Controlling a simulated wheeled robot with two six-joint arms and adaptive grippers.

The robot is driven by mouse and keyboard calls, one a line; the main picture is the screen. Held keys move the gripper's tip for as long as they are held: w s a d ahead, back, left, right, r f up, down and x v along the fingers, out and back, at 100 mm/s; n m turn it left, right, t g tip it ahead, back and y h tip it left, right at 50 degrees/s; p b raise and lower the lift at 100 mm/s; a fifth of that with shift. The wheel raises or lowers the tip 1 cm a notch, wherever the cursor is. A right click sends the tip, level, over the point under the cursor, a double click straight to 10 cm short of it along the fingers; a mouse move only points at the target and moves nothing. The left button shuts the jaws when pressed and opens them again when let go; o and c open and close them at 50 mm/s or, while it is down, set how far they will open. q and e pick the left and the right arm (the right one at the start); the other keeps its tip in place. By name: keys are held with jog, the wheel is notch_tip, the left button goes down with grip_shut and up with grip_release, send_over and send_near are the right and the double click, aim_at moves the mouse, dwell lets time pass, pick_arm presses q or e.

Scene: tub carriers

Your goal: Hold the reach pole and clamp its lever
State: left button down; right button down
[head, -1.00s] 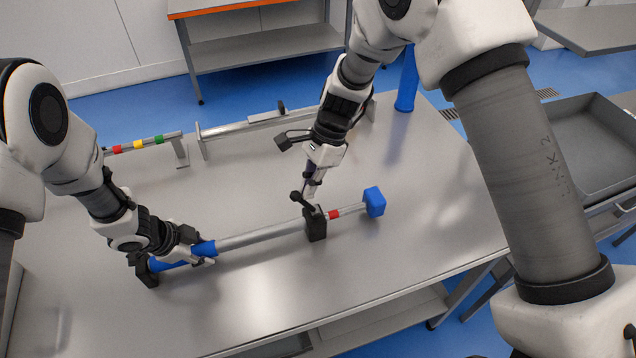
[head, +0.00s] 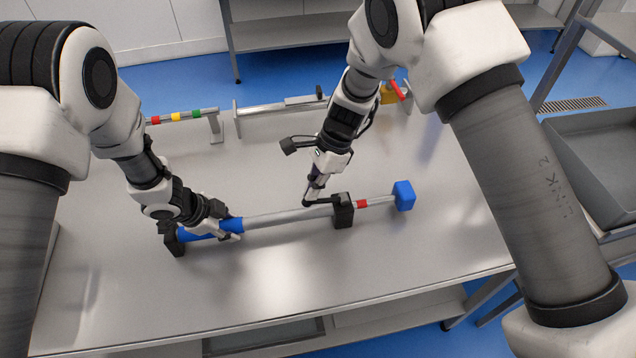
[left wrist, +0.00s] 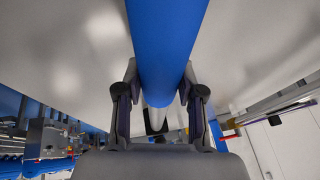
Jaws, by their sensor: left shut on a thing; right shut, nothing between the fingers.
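The reach pole lies across the table with a blue sleeve (head: 198,236) at left, a silver tube (head: 275,217), a red band and a blue block (head: 404,195) at right. A black collar (head: 343,211) stands around the tube. Its black lever (head: 319,202) lies low along the tube, pointing left from the collar. My left gripper (head: 229,229) is shut on the blue sleeve, which also passes between its fingers in the left wrist view (left wrist: 165,50). My right gripper (head: 311,194) is shut and empty, its tip at the lever's free end; I cannot tell whether they touch.
A black support (head: 174,241) stands at the pole's left end. A grey tray (head: 590,170) is at right. The table's front is clear.

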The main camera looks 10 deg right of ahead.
pick_arm(q)
jog(key=shift+d, duration=0.2)
pick_arm(e)
jog(key=shift+s+a+f, duration=0.15)
jog(key=shift+a+f, duration=0.05)
jog(key=shift+f, duration=0.3)
jog(key=shift+r, duration=0.1)
pick_arm(q)
jog(key=shift+a, duration=0.2)
pick_arm(e)
jog(key=v, duration=1.2)
jog(key=shift+r, duration=0.25)
jog(key=shift+d, duration=0.1)
pick_arm(q)
jog(key=c, duration=0.6)
grip_release()
jog(key=shift+f, duration=0.1)
jog(key=shift+c, duration=0.2)
